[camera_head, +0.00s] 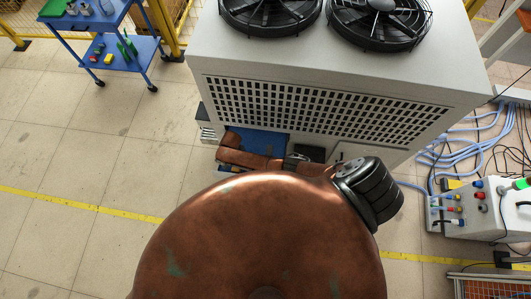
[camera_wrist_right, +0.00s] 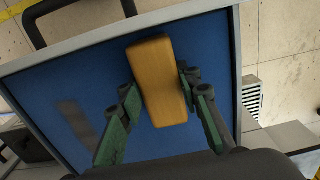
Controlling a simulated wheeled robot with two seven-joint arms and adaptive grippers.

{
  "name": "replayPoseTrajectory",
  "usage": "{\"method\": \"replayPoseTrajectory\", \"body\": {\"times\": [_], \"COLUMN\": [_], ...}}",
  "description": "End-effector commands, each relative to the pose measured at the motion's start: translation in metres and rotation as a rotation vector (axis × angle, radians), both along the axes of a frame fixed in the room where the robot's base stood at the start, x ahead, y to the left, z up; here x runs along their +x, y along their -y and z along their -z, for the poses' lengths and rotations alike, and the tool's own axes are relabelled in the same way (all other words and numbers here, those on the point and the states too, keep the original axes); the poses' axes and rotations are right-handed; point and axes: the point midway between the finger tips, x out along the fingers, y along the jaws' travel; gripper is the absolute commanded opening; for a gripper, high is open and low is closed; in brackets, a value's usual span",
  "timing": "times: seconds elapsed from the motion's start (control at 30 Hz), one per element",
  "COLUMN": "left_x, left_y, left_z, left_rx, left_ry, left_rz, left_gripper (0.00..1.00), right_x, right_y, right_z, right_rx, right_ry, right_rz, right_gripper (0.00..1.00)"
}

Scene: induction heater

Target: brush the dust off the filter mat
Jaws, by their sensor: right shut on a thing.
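The filter mat is a blue panel in a grey frame; it fills most of the right wrist view (camera_wrist_right: 55,85). In the head view its blue surface (camera_head: 268,143) shows only partly, low at the front of the machine, with my arm over the near side. My right gripper (camera_wrist_right: 160,88) has its green fingers on either side of a wooden brush block (camera_wrist_right: 160,80) and is shut on it. The block is over the mat; its underside is hidden, so I cannot tell if it touches. A darker patch (camera_wrist_right: 75,120) shows left of the block, dust or shadow. My left gripper is not in view.
The large grey machine (camera_head: 330,65) with two top fans and a grille stands ahead. A blue cart (camera_head: 120,45) stands far left. A control box (camera_head: 478,205) and blue cables (camera_head: 465,140) lie at right. The floor at left is clear.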

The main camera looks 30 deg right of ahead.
Motion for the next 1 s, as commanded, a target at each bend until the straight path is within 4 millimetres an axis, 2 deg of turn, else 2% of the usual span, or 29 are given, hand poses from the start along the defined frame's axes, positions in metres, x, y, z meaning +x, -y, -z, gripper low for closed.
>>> {"method": "replayPoseTrajectory", "body": {"times": [0.07,0.17,0.6,0.8,1.0], "left_x": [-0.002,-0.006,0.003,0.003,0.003], "left_y": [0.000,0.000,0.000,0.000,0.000], "left_z": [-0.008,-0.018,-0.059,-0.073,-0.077], "left_rx": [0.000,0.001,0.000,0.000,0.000], "left_ry": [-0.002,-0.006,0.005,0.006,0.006], "left_rz": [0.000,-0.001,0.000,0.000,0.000], "left_gripper": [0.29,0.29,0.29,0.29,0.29], "right_x": [-0.001,-0.001,-0.001,-0.001,-0.001], "right_y": [-0.002,0.001,0.001,0.001,0.001], "right_z": [-0.007,-0.029,-0.066,-0.080,-0.084], "right_rx": [0.000,-0.001,-0.003,-0.003,-0.002], "right_ry": [-0.001,0.004,0.002,0.002,0.001], "right_rz": [0.002,0.002,0.003,0.002,0.002], "right_gripper": [0.09,0.09,0.09,0.09,0.09]}}
